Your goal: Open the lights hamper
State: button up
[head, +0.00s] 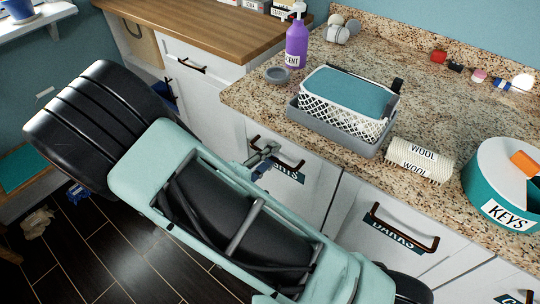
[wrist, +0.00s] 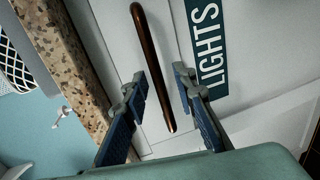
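The lights hamper is a white front under the granite counter, with a dark LIGHTS label (wrist: 207,45) and a dark bronze bar handle (wrist: 150,70). In the head view its front (head: 312,205) looks flush with its neighbours, and its label (head: 290,173) is partly hidden by my gripper (head: 265,160). In the wrist view my gripper (wrist: 162,76) is open. The handle's bar lies between its two fingers in the picture, with gaps visible. I cannot tell whether the fingertips reach around the bar or touch it.
The DARKS hamper front (head: 385,240) is to the right. The counter (head: 250,98) above holds a grey tray with a white basket (head: 345,127), a purple bottle (head: 296,45), a WOOL roll (head: 420,160) and a teal KEYS tin (head: 485,190). Dark floor (head: 130,250) is at lower left.

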jog(key=shift+c, duration=0.4)
grip_shut()
jog(key=shift+a, duration=0.15)
